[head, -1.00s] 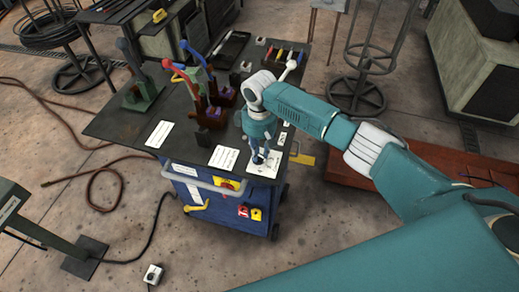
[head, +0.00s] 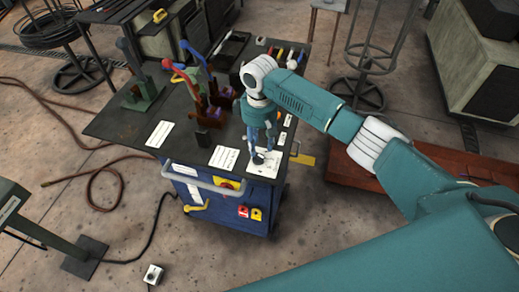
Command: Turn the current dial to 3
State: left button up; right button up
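The current dial (head: 258,159) is a small dark knob on a white plate (head: 264,168) at the near right corner of the dark cart top. Its pointer and scale marks are too small to read. My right gripper (head: 262,150) points down just above the dial, its two fingers apart with a gap between them. I cannot tell whether a fingertip touches the knob. My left gripper is not in view.
The cart (head: 130,125) carries white cards (head: 224,158), clamps with red and blue handles (head: 196,60) and several small coloured tools (head: 290,54). A red-brown low bench (head: 345,170) is at the right. Cables lie on the floor at the left.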

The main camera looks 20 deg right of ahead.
notch_tip(320, 180, up, 8)
jog(key=shift+f, duration=0.2)
dwell(0.4)
